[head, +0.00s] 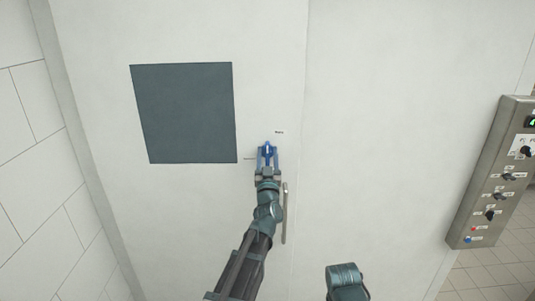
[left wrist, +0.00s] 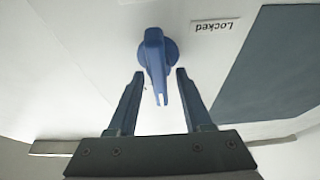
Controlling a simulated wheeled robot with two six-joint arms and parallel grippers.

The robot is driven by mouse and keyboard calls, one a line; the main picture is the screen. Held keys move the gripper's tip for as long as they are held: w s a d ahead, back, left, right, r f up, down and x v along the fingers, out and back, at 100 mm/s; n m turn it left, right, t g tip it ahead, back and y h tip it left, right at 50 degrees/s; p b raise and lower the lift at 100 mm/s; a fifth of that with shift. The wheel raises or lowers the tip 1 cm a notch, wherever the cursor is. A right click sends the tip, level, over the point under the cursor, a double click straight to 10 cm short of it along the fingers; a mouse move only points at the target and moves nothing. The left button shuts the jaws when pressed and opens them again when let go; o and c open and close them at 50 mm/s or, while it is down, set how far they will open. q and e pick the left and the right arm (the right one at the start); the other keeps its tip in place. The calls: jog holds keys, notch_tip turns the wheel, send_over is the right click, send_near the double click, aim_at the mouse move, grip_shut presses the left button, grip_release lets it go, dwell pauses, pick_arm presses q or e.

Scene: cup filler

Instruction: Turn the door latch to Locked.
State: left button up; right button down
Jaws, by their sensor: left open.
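The blue door latch (head: 267,145) is on the white door in the head view, just right of the dark panel. In the left wrist view the latch (left wrist: 156,62) has a round hub, and its lever points towards my gripper. My left gripper (head: 267,151) is open. In the left wrist view its fingers (left wrist: 159,76) stand on either side of the lever, with a gap showing on both sides. The "Locked" label (left wrist: 215,25) appears upside down beside the hub in the left wrist view. My right gripper is out of view.
A dark square panel (head: 184,112) is set in the door. A vertical metal handle (head: 285,213) is right of my left wrist. A small label (head: 279,132), too small to read, is above the latch. A grey control box (head: 492,180) with several knobs is at the right.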

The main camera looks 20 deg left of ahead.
pick_arm(q)
grip_shut()
